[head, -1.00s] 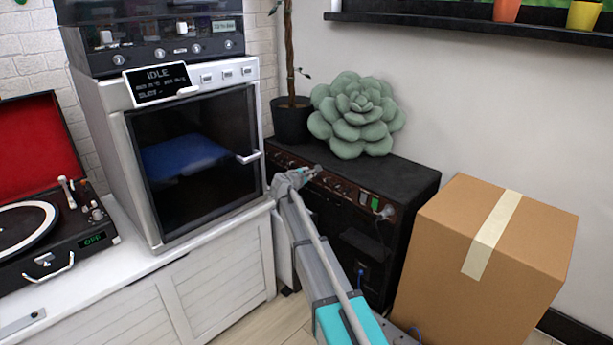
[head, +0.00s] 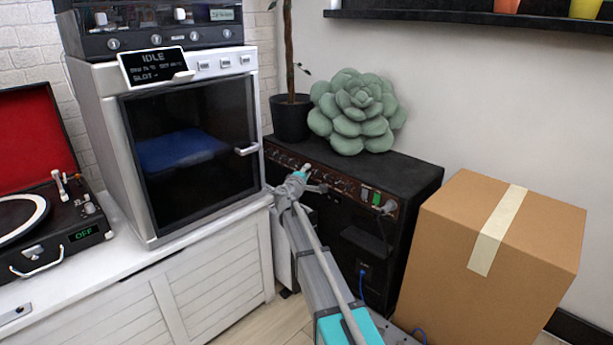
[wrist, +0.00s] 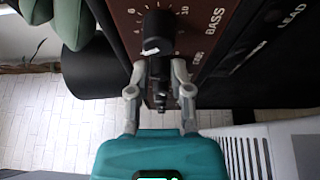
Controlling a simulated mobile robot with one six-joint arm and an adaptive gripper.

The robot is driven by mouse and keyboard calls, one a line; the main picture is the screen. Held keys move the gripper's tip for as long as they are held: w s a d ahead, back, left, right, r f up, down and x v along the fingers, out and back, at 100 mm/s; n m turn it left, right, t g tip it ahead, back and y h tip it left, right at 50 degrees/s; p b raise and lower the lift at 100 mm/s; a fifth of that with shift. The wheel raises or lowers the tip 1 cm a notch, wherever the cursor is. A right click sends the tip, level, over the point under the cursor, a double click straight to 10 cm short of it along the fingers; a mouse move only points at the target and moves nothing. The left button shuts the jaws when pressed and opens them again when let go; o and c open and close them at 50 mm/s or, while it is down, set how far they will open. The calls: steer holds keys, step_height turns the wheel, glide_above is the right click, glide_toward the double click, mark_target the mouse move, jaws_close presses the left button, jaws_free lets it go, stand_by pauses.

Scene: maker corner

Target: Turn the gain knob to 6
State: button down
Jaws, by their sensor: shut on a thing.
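The black amplifier (head: 412,170) stands on the right, with a brown strip of knobs along its front top edge. My gripper (head: 309,176) is at this strip in the head view. In the wrist view my gripper (wrist: 160,68) has its two grey fingertips on either side of a black knob (wrist: 158,28) with a white mark. Printed numbers surround this knob, and the word BASS (wrist: 215,19) is printed beside it. Smaller dark knobs show lower down between the fingers. I cannot clearly read a gain label, and the held knob's pointer setting is not clear.
A green succulent-shaped object (head: 355,112) and a potted plant (head: 291,117) sit on the amplifier. A cardboard box (head: 480,270) stands close on its right. A white-framed oven-like machine (head: 190,150) and a turntable (head: 50,215) are on the left cabinet.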

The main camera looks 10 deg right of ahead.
steer(key=shift+d+m+h+b, duration=0.1)
steer(key=shift+m+h+b, duration=0.2)
steer(key=shift+m, duration=0.4)
steer(key=c, duration=0.5)
jaws_free()
steer(key=shift+c, duration=0.2)
steer(key=shift+n+p, duration=0.6)
steer(key=shift+n, duration=0.1)
